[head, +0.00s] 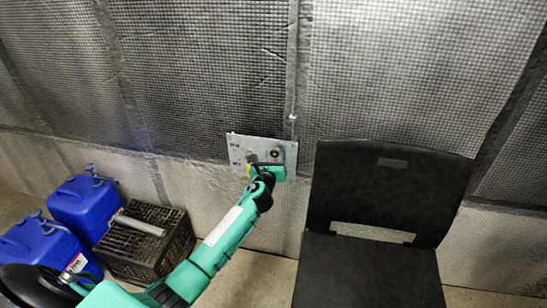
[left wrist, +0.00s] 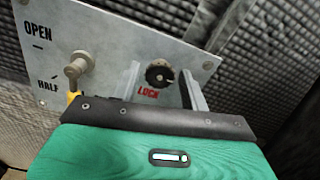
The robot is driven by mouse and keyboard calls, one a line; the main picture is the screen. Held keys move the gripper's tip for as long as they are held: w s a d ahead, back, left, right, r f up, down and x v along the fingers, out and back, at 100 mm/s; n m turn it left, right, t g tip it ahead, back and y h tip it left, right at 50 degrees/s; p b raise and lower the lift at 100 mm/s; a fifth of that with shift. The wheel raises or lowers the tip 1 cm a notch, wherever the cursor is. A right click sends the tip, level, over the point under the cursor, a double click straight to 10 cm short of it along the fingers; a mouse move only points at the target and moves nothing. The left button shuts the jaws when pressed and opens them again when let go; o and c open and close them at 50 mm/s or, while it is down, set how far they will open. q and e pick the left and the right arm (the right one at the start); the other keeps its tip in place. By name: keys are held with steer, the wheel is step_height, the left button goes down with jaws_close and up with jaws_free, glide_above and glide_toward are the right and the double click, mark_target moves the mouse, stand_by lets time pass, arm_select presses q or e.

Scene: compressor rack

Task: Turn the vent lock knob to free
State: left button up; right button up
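A grey metal panel (head: 237,150) is on the quilted wall; it also shows in the left wrist view (left wrist: 120,30). A round dark knob (left wrist: 159,73) sits on the panel, with a red "LOCK" label (left wrist: 148,92) just below it. My left gripper (head: 268,166) is at the panel's lower right. In the left wrist view its two grey fingers stand apart, one on each side of the knob, with gaps visible. The fingers are open and do not appear to grip it. The knob's lower side is partly hidden by the gripper. My right gripper is not in view.
A metal lever pivot (left wrist: 79,66) with a yellow part stands left of the knob, near "OPEN" and "HALF" markings. A black chair (head: 385,190) stands close on the right. Blue canisters (head: 86,205) and a black crate (head: 145,245) are on the floor at left.

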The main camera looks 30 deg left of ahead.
arm_select(q)
steer(key=c, duration=0.7)
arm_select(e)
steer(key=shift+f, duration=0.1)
